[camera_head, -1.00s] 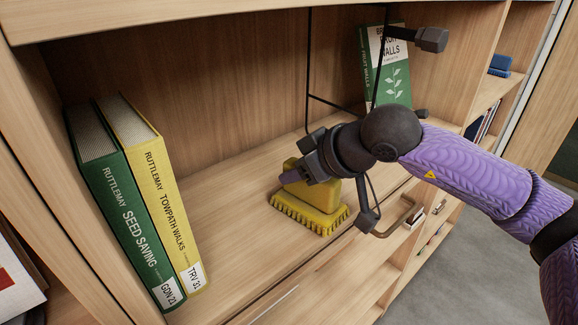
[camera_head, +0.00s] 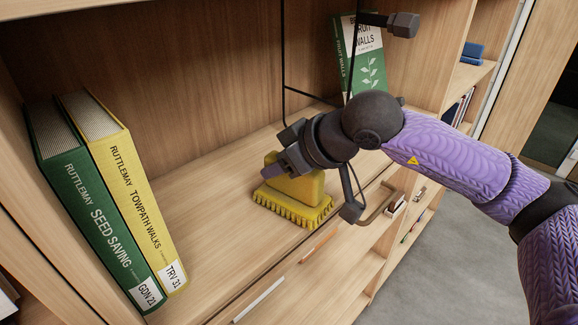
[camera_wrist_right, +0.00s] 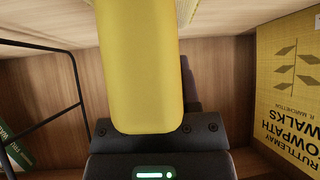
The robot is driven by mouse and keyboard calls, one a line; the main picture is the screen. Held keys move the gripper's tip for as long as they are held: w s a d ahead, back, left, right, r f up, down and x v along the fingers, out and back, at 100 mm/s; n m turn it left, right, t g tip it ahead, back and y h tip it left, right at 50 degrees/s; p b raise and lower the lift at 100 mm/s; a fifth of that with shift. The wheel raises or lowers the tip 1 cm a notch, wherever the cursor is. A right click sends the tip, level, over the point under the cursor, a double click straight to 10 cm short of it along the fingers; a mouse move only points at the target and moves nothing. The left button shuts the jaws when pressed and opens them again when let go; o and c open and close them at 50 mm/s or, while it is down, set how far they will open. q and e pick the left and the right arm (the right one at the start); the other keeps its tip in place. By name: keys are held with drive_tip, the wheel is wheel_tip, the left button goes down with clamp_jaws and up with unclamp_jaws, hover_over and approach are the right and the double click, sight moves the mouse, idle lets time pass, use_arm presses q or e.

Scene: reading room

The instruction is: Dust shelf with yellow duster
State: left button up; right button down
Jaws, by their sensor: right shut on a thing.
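The yellow duster (camera_head: 293,207) has a block body and a comb of bristles below. It stands upright, bristles down, on the wooden shelf (camera_head: 205,225) and appears to touch it. My right gripper (camera_head: 283,166) is shut on the top of its body. My left gripper is in neither view.
A green book (camera_head: 90,215) and a yellow book (camera_head: 130,190) lean at the shelf's left. A green-and-white book (camera_head: 362,75) stands at the far right, by a thin black frame (camera_head: 310,94). Bare shelf lies between the left books and the duster.

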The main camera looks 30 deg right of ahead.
drive_tip(key=shift+w+a, duration=0.35)
drive_tip(key=shift+w, duration=0.55)
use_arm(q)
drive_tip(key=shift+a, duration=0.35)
use_arm(e)
drive_tip(key=shift+f, duration=0.1)
drive_tip(key=shift+w, duration=0.1)
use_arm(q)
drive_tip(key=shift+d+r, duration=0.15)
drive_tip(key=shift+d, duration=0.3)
use_arm(e)
drive_tip(key=shift+w+a, duration=0.25)
drive_tip(key=shift+w, duration=0.35)
drive_tip(key=shift+w+a, duration=0.2)
drive_tip(key=shift+w, duration=0.45)
drive_tip(key=shift+w+a, duration=0.25)
drive_tip(key=shift+w, duration=0.35)
drive_tip(key=shift+w+a, duration=0.3)
drive_tip(key=shift+w, duration=0.6)
drive_tip(key=shift+w+a, duration=0.15)
drive_tip(key=shift+w, duration=0.1)
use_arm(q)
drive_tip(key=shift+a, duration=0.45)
